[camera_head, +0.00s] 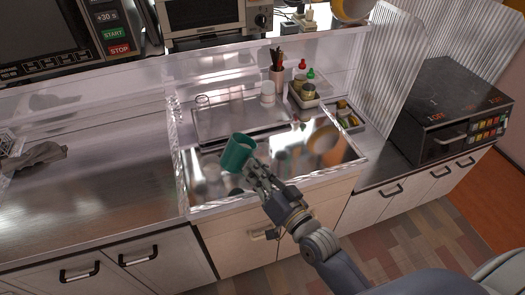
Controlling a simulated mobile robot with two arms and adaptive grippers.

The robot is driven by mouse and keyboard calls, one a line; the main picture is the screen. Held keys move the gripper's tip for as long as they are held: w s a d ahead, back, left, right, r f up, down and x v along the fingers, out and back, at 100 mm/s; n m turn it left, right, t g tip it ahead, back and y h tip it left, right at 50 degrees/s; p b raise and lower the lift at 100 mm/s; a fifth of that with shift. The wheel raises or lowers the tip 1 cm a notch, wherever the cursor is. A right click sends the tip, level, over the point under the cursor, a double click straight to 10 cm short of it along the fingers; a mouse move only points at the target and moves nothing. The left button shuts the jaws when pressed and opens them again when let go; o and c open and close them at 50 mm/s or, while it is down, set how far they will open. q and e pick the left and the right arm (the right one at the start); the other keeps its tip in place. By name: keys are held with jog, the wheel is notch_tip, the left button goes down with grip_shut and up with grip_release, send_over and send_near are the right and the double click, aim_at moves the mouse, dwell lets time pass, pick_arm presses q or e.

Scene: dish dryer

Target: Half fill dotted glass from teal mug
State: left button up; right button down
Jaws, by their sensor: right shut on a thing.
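The teal mug (236,151) is held, tilted, above the front left part of a shiny metal counter section. My right gripper (253,168) is shut on it from its lower right side. I cannot make out its contents. I cannot pick out a dotted glass with certainty. A small whitish glass or cup (268,93) stands at the back of the counter, but it is too small to show any dots. My left gripper is not in view.
A tray (240,128) lies behind the mug. A utensil holder (277,71) and a caddy of bottles and jars (307,100) stand at the back. A dark box appliance (450,105) is at right.

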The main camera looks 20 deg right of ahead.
jog(key=shift+w+d+m+b, duration=0.1)
jog(key=shift+d+m+b, duration=0.2)
jog(key=shift+m+b, duration=0.1)
dwell(0.5)
jog(key=shift+d+r+m, duration=0.2)
jog(key=shift+r+m, duration=0.15)
jog(key=shift+m, duration=0.45)
dwell(1.5)
jog(key=shift+f+m+b, duration=0.4)
jog(key=shift+m+b, duration=0.5)
jog(key=shift+b, duration=0.2)
dwell(1.1)
jog(key=shift+w+d+r+m, duration=0.1)
jog(key=shift+d+r+m, duration=0.2)
jog(key=shift+m, duration=0.6)
dwell(1.7)
